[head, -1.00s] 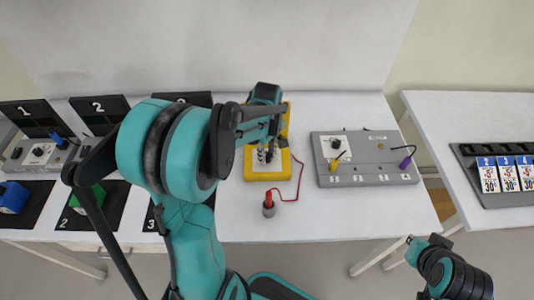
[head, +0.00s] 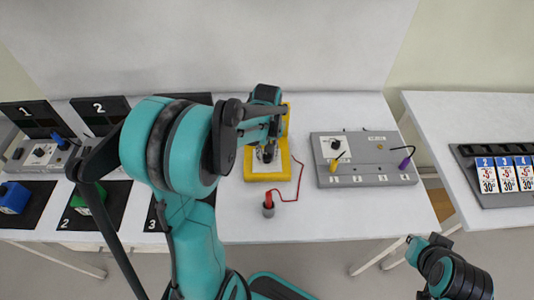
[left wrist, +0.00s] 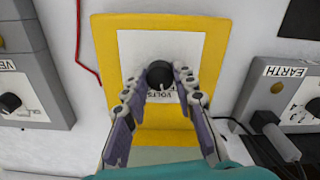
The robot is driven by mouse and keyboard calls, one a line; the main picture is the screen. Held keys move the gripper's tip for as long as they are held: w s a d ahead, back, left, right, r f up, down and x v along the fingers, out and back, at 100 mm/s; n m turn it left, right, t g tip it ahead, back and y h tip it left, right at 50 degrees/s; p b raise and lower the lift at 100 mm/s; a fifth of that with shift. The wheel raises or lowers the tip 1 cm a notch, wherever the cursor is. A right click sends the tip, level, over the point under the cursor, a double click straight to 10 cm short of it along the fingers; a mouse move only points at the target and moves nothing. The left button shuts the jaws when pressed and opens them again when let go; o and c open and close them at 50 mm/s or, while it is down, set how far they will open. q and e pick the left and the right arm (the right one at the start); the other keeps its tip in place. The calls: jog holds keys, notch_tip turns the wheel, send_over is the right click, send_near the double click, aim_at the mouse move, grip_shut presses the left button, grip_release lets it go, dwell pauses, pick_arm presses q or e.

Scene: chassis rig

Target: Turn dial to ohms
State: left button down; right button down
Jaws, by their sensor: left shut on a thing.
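The yellow meter (head: 258,177) lies on the table in the middle of the head view, partly hidden by my left arm. In the left wrist view the yellow meter (left wrist: 215,35) shows a white face (left wrist: 135,50) with a black dial (left wrist: 159,74) and the word VOLTS beside it. My left gripper (left wrist: 162,85) has its two fingers on either side of the dial, shut on it. No ohms label can be read; part of the face is hidden by the fingers. My right arm shows at the lower right of the head view, but its fingertips cannot be made out.
A red lead runs from the meter to a red probe (head: 268,200) in a grey holder. A grey panel (head: 360,178) with a yellow plug and a purple plug stands to the right. Black numbered bays with a blue block (head: 13,197) and a green block (head: 86,200) are at left.

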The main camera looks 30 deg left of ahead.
aim_at(267, 156)
pick_arm(q)
jog(key=m, duration=0.5)
jog(key=shift+m, duration=0.3)
jog(key=m, duration=0.5)
jog(key=shift+m+p, duration=0.35)
jog(key=shift+m, duration=0.35)
jog(key=c, duration=1.2)
grip_release()
notch_tip(267, 156, up, 12)
